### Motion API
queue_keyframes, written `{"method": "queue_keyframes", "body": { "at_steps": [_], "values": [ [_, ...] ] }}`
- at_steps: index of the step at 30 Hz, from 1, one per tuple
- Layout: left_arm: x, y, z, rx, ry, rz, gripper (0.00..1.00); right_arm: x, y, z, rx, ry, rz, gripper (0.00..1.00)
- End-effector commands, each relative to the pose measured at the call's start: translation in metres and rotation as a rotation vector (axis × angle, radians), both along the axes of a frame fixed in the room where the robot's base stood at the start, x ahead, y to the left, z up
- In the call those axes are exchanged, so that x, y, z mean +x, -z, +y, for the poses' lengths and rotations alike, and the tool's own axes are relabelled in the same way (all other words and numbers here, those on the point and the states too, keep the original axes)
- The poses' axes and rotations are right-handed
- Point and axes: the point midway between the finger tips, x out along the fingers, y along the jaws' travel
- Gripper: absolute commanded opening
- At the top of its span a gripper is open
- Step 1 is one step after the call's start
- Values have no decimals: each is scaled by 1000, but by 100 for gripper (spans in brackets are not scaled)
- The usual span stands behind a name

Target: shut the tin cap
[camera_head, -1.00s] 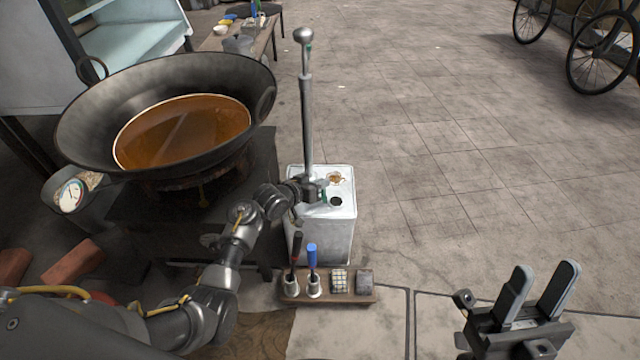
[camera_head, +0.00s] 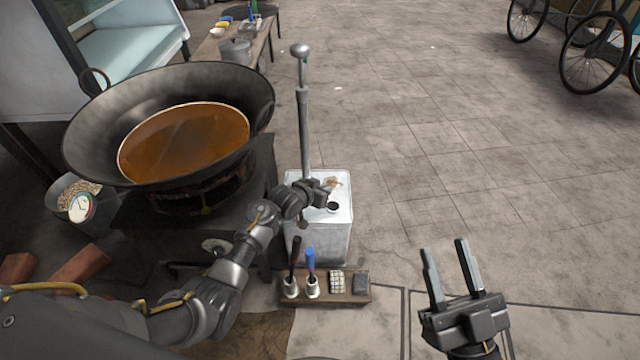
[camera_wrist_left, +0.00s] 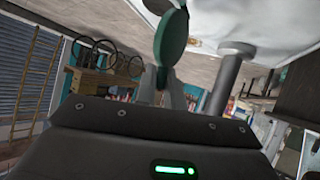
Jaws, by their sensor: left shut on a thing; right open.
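The white square tin (camera_head: 322,240) stands on the floor, with a dark round opening (camera_head: 333,207) in its top. My left gripper (camera_head: 322,190) is low over the tin top, beside the opening. In the left wrist view it is shut on what looks like a green round cap (camera_wrist_left: 172,37), seen nearly edge-on near the white tin (camera_wrist_left: 265,22). The cap is mostly hidden by the gripper in the head view, and I cannot tell whether it touches the tin. My right gripper (camera_head: 447,268) is open and empty over the floor at lower right.
A tall metal rod (camera_head: 303,120) rises at the tin, behind my left gripper. A large wok (camera_head: 85,125) of brown liquid stands left. A wooden holder (camera_head: 345,298) with brushes sits in front of the tin.

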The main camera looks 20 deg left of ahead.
Motion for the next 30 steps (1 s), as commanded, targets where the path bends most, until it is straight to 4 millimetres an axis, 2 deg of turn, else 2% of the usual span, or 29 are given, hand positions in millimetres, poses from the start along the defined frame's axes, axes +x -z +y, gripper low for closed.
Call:
{"method": "queue_keyframes", "body": {
  "at_steps": [5, 9, 12, 19, 30],
  "values": [
    [1, -2, -11, 115, 4, 32, 0, 0, 22, 15, -125, -33, 211, 41],
    [3, 0, -18, 201, 4, 54, 0, 11, 52, 2, -204, 21, 380, 41],
    [4, 4, -21, 224, 3, 61, 0, 14, 66, -5, -235, 42, 452, 41],
    [6, 6, -29, 220, 6, 58, 0, 16, 80, -12, -266, 63, 527, 41],
    [6, 7, -33, 215, 9, 56, 0, 18, 85, -14, -274, 68, 549, 41]
  ]
}}
